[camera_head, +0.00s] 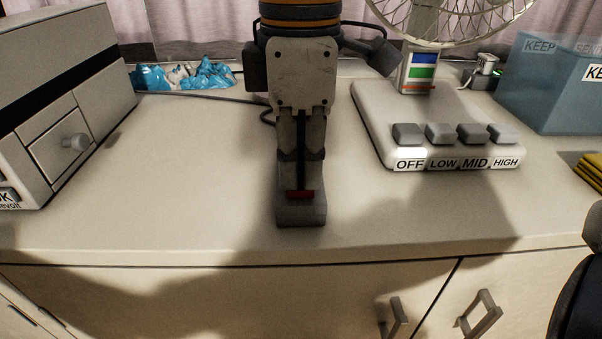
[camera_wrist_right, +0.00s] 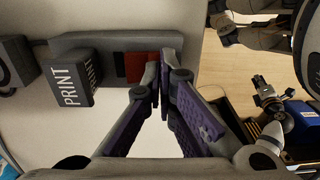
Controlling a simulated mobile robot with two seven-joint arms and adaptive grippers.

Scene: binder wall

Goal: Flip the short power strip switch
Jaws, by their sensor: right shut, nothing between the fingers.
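The short power strip (camera_head: 301,216) lies on the desk with its near end toward the front edge. In the right wrist view it is a grey bar (camera_wrist_right: 95,42) with a red switch (camera_wrist_right: 138,66) near one end. The red switch also shows in the head view (camera_head: 300,195), just below my fingertips. My right gripper (camera_head: 301,182) points down over the strip, shut and empty. In the wrist view its fingertips (camera_wrist_right: 156,72) are right beside the red switch; I cannot tell whether they touch it.
A black plug marked PRINT (camera_wrist_right: 72,78) sits at the strip. A fan base (camera_head: 440,120) with several buttons stands right, a blue bin (camera_head: 550,95) beyond it. A grey drawer unit (camera_head: 60,100) stands left. The desk between drawers and strip is mostly clear.

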